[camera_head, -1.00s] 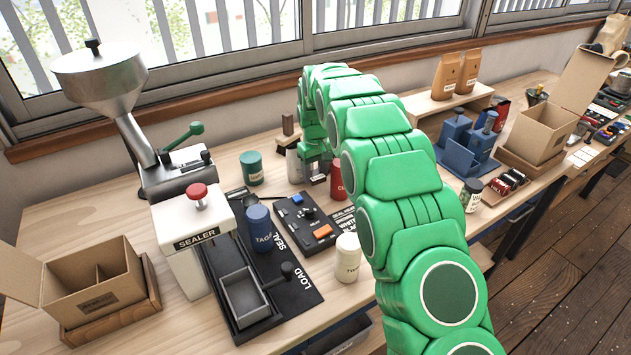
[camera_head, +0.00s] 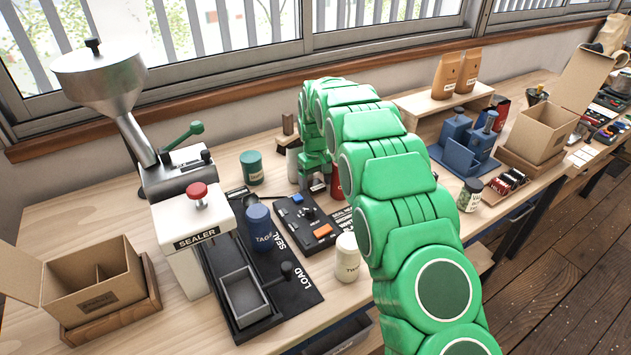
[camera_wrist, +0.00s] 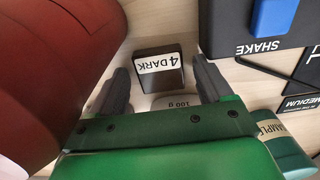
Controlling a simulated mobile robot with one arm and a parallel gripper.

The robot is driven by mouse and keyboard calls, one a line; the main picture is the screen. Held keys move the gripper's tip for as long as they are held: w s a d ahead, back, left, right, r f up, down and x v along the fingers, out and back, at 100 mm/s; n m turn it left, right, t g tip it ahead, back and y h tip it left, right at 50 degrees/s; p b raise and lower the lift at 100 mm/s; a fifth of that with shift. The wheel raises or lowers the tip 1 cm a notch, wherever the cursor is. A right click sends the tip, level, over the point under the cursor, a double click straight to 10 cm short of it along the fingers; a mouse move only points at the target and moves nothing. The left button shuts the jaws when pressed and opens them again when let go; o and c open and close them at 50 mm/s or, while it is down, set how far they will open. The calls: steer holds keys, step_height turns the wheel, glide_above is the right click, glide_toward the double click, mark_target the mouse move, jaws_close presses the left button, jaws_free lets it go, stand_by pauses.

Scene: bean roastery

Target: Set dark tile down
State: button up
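The dark tile (camera_wrist: 160,75), a small dark block with a white "4 DARK" label, stands between the fingertips of my gripper (camera_wrist: 160,78) in the wrist view. A gap shows on each side of it, so my gripper looks open around it and not pressed on it. A pale label reading "100 g" (camera_wrist: 172,102) shows just below the tile. In the head view my gripper (camera_head: 313,185) is low over the bench behind the black control panel (camera_head: 312,222); the tile cannot be made out clearly there.
A red canister (camera_wrist: 60,65) is close at left in the wrist view. The black panel's blue "SHAKE" button (camera_wrist: 272,17) and a teal sample tin (camera_wrist: 285,145) are at right. The sealer (camera_head: 195,235), blue tin (camera_head: 260,228) and cream tin (camera_head: 347,257) stand nearer the front.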

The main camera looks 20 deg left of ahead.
mark_target(315, 184)
steer(key=shift+r, duration=0.1)
step_height(315, 184, up, 12)
stand_by(0.7)
steer(key=shift+d, duration=0.1)
steer(key=s+d+r+m, duration=0.2)
steer(key=s+d+r, duration=0.4)
steer(key=s+d, duration=0.45)
steer(key=s+d+r+m, duration=0.3)
steer(key=s+d+r, duration=0.4)
steer(key=d, duration=0.6)
steer(key=s+d+f+m, duration=0.1)
steer(key=s+d, duration=0.3)
steer(key=s, duration=0.7)
steer(key=s+d+f+m+g, duration=0.1)
steer(key=s+d, duration=0.3)
steer(key=s, duration=0.7)
steer(key=s+d+f+m, duration=0.2)
steer(key=s+d, duration=0.1)
steer(key=s, duration=0.8)
steer(key=shift+s+d+f+g, duration=0.25)
steer(key=shift+d+f+g, duration=0.15)
steer(key=shift+s+f, duration=0.1)
steer(key=shift+s, duration=0.15)
steer(key=shift+c, duration=1.1)
